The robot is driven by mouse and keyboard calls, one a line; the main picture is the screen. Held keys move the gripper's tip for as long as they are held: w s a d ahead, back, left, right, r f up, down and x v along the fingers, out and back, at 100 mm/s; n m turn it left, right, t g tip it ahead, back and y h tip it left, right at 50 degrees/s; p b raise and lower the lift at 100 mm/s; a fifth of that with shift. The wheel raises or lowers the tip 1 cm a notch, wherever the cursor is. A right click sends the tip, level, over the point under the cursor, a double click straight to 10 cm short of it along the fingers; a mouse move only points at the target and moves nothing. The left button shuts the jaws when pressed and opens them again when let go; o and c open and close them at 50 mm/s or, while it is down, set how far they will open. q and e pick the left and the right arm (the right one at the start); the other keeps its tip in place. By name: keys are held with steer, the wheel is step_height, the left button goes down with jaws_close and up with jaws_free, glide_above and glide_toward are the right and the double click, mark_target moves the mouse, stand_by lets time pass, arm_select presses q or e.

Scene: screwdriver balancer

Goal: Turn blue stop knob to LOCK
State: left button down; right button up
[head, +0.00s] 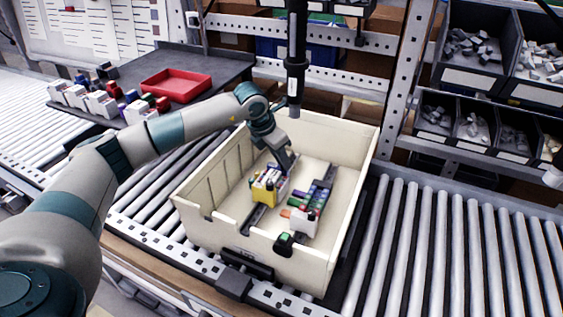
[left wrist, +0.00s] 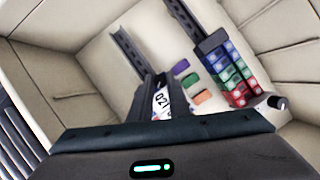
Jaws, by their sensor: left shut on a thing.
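My left gripper (head: 286,165) reaches down into a cream crate (head: 185,205). It is shut on a narrow labelled piece (left wrist: 160,101), white with dark print, seen between the fingers in the left wrist view. In the head view the gripper is at a yellow block (head: 264,192) with white, red and blue parts at its top. A small dark knob with a white mark (left wrist: 279,102) sits beside a row of blue, green and red terminals (left wrist: 232,75) in the left wrist view. I cannot make out a clearly blue knob. My right gripper is not in view.
Dark rails run along the crate floor. A white block (head: 303,225) with coloured parts stands right of the yellow one. The crate walls surround the gripper. A red tray (head: 176,85) and several small modules stand on the dark table at left. Bins fill the right shelves.

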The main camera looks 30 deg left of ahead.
arm_select(q)
steer(key=shift+n, duration=0.7)
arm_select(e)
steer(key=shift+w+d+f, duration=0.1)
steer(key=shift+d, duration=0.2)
arm_select(q)
steer(key=c, duration=1.7)
jaws_free()
steer(key=shift+o, duration=0.2)
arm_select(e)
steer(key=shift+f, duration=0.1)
arm_select(q)
steer(key=shift+r, duration=0.1)
